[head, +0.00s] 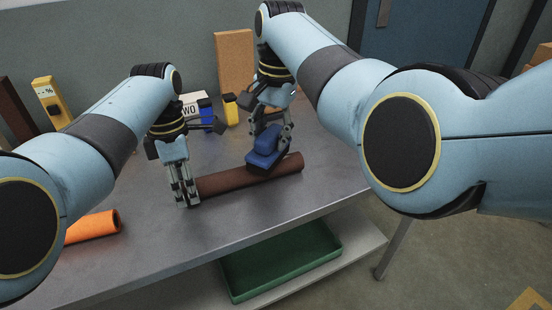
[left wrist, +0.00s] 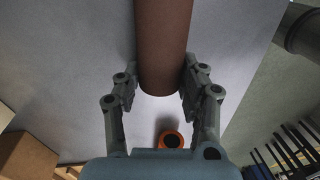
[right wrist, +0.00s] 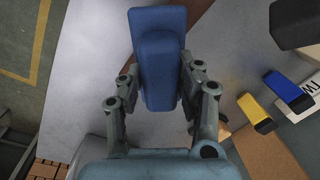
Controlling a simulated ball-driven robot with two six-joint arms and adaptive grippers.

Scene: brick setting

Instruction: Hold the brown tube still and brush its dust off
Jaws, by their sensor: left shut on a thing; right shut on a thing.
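The brown tube (head: 236,180) lies on the grey table. My left gripper (head: 187,196) is shut on the tube's left end; the tube (left wrist: 163,45) runs between its fingers in the left wrist view. My right gripper (head: 270,140) is shut on a blue brush (head: 265,155), which sits over the tube towards its right end. The brush (right wrist: 160,60) also shows between the fingers in the right wrist view. The brush's underside and any bristles are hidden, so I cannot tell whether it touches the tube. Dust on the tube is too fine to make out.
An orange tube (head: 95,226) lies at the left front. A yellow level-like block (head: 52,102), a tan brick or board (head: 235,62) and a small yellow and black item (head: 230,108) stand at the back. A green tray (head: 285,262) is on the lower shelf. The table front is clear.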

